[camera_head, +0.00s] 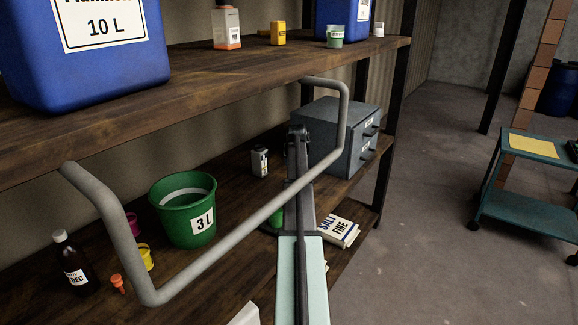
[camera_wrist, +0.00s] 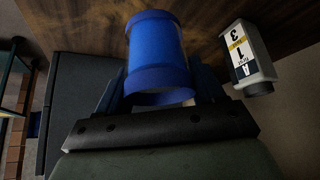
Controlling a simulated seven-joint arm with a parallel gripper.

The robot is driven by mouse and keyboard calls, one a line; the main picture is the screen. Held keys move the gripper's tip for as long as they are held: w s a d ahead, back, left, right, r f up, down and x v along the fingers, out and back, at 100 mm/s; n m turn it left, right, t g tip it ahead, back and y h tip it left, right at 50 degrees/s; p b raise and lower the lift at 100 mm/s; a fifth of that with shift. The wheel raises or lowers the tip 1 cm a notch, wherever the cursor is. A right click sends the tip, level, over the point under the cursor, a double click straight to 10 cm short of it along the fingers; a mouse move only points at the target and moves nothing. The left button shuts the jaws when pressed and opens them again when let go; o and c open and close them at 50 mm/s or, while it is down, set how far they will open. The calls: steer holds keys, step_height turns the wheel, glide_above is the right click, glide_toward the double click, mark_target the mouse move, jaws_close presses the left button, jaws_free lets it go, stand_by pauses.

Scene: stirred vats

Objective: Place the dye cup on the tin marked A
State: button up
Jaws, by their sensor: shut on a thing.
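In the wrist view my gripper (camera_wrist: 158,78) is shut on a blue cup (camera_wrist: 155,48), with one finger on each side of it. In the head view a small tin (camera_head: 260,161), likely the same one, stands on the lower shelf left of my arm. My arm hides the held cup in the head view.
A grey drawer cabinet (camera_head: 340,135) stands right of my arm. A long bent grey rail (camera_head: 235,222) crosses in front of the shelves.

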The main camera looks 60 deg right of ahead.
steer(key=w+d+r+n+t+y, duration=0.1)
steer(key=w+d+r+n, duration=0.1)
steer(key=w+r, duration=0.7)
steer(key=w+d+r+n+t+y, duration=0.15)
steer(key=w+r, duration=0.45)
steer(key=w, duration=0.7)
steer(key=shift+a+f+n+y, duration=0.25)
steer(key=shift+f+n, duration=0.5)
steer(key=shift+f, duration=0.7)
steer(key=shift+a+f+n+y, duration=0.1)
steer(key=shift+a+f+n, duration=0.5)
steer(key=shift+f, duration=0.9)
steer(key=shift+a+f+n+y, duration=0.1)
steer(key=shift+f+n+y, duration=0.1)
steer(key=shift+f+n, duration=1)
steer(key=shift+f+m, duration=0.3)
steer(key=shift+f, duration=0.05)
steer(key=o, duration=1.2)
steer(key=shift+c, duration=0.2)
steer(key=shift+r, duration=0.1)
